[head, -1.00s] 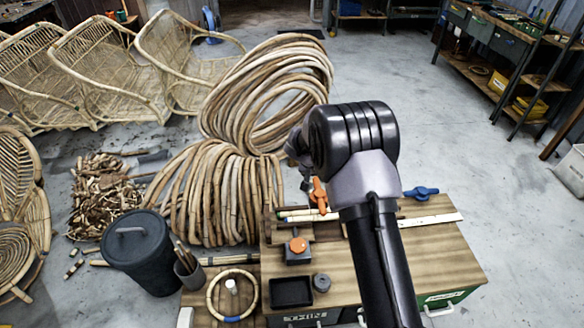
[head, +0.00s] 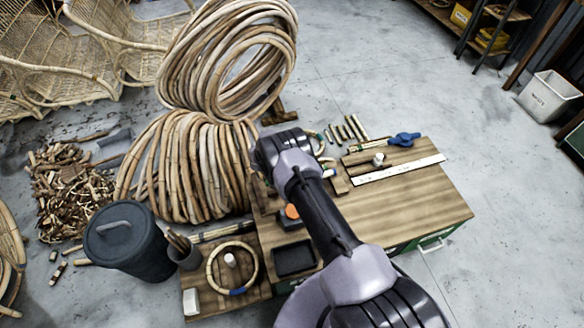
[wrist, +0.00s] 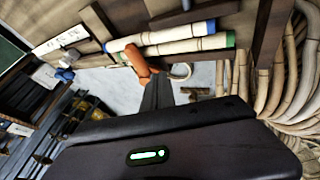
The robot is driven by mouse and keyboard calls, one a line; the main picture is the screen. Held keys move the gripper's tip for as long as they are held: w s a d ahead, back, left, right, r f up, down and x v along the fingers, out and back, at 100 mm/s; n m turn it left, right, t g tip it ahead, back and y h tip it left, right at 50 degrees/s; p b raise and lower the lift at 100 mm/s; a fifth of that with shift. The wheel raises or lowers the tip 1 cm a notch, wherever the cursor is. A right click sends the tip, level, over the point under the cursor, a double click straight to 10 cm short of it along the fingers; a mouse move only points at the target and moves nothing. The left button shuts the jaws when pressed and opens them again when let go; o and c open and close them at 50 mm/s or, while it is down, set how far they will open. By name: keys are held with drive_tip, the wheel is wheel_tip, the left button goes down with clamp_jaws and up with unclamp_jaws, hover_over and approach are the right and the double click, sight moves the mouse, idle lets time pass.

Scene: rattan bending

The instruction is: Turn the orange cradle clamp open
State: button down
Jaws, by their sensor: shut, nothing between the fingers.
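The orange cradle clamp (wrist: 137,64) shows in the wrist view, just past my fingertips, beside rattan poles with a blue end (wrist: 118,45) and a green end. My gripper (wrist: 157,78) is shut and empty; its dark fingers overlap the clamp's lower right edge in the picture. I cannot tell whether they touch it. In the head view the orange clamp and my fingers are hidden behind my arm. The blue clamp (head: 404,139) stands at the bench's far right; it also shows in the wrist view (wrist: 65,75).
The wooden bench (head: 425,200) carries a white ruler (head: 400,169), a black tray (head: 295,260) and an orange-topped knob (head: 291,211). Big rattan coils (head: 187,170) stand close to its left. A dark bin (head: 128,240) stands at front left.

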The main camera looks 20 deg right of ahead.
drive_tip(key=b+x, duration=0.5)
drive_tip(key=x, duration=0.3)
drive_tip(key=shift+s+f, duration=0.1)
drive_tip(key=d, duration=0.2)
drive_tip(key=shift+d+b, duration=0.3)
drive_tip(key=shift+b, duration=0.05)
drive_tip(key=shift+d, duration=0.45)
